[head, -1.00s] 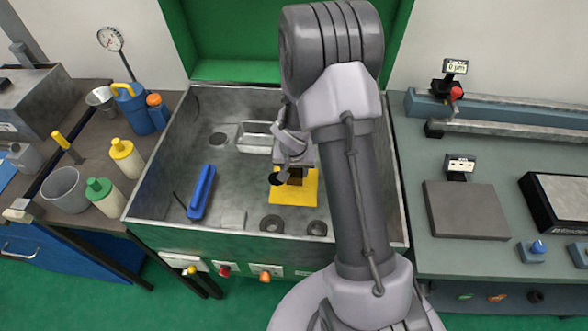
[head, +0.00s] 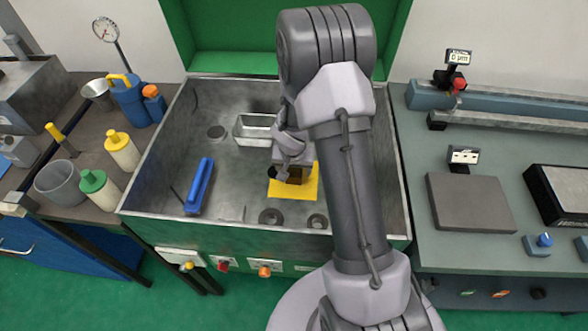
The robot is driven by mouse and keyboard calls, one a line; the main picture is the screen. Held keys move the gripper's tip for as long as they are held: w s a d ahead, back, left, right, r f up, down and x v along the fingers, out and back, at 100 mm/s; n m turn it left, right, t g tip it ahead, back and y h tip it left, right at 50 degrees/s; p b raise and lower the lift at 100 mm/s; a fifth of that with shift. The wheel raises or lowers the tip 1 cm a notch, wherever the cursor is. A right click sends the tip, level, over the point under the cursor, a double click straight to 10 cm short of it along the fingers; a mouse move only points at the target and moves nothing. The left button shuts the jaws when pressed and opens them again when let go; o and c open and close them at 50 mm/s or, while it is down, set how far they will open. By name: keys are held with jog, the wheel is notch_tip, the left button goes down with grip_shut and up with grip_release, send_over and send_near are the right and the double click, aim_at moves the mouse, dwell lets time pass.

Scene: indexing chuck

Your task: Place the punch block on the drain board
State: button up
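A flat yellow board (head: 307,187) lies in the metal basin (head: 222,165); I take it for the drain board. My gripper (head: 287,174) is low over the board, pointing down. A small brown, dark block (head: 297,178) shows at the gripper's lower end, over the board; it may be the punch block. My arm and wrist cover much of it. I cannot tell whether the fingers are closed on it or whether it touches the board.
In the basin are a blue long-handled piece (head: 199,186), a metal tray (head: 250,131) and dark rings (head: 270,217). Bottles (head: 122,151) and a grey bucket (head: 62,184) stand on the left bench. A grey plate (head: 471,203) lies on the right bench.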

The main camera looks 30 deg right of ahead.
aim_at(293, 177)
jog(key=p+v, duration=0.3)
jog(key=v, duration=0.3)
jog(key=shift+s+a, duration=0.1)
jog(key=s+b, duration=0.1)
jog(key=s+a+f+b, duration=0.1)
jog(key=b, duration=0.1)
jog(key=shift+s+a+f, duration=0.2)
jog(key=shift+s+a, duration=0.05)
jog(key=shift+a, duration=0.05)
jog(key=s+a+b, duration=0.4)
jog(key=s, duration=0.3)
jog(key=s+a+r+t, duration=0.2)
jog(key=s+r, duration=0.1)
jog(key=r, duration=1.1)
jog(key=s+a+r+n+t+y, duration=0.1)
jog(key=s+a+r+n+y, duration=0.1)
jog(key=s+a+r, duration=0.7)
jog(key=shift+r+y, duration=0.3)
jog(key=shift+y, duration=0.5)
jog(key=shift+s+a, duration=0.1)
